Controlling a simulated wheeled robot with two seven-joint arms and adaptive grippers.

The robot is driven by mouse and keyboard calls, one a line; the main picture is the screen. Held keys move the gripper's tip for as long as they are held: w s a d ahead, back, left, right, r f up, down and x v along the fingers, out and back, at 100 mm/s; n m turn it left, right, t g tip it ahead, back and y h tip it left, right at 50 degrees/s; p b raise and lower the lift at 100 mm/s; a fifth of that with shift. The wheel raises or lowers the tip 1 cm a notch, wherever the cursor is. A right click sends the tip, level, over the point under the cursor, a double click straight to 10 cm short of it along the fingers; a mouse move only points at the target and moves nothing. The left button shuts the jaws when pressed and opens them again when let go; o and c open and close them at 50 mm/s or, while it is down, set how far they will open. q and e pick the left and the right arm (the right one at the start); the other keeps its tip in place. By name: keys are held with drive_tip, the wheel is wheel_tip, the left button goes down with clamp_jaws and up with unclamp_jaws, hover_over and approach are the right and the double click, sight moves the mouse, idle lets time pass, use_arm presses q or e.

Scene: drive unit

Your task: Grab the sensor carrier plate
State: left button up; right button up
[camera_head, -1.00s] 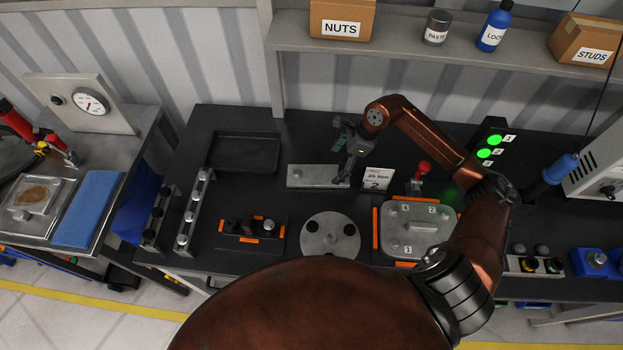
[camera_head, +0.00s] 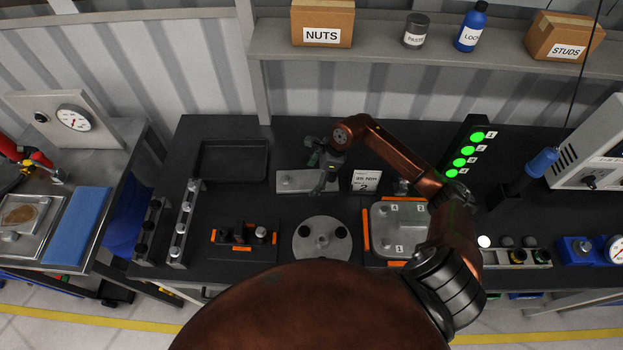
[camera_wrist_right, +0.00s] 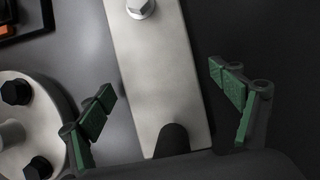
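In the right wrist view the plate (camera_wrist_right: 160,75) runs from the top edge down between my fingers. A dark round peg stands at its near end. My right gripper (camera_head: 322,178) is over the plate's right end in the head view. In the right wrist view the gripper (camera_wrist_right: 168,105) is open, one green-padded finger to each side of the plate, with gaps. Contact cannot be seen. My left gripper is not in view.
A round disc (camera_head: 323,252) with dark knobs lies just in front of the plate. A numbered cover plate (camera_head: 384,241) sits at its right, near a small card (camera_head: 366,180). An empty black tray (camera_head: 235,160) is at the left. A shelf (camera_head: 370,57) runs behind.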

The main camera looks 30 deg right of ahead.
drive_tip(key=c, duration=1.9)
drive_tip(key=shift+w+r, duration=0.1)
drive_tip(key=shift+c, duration=0.8)
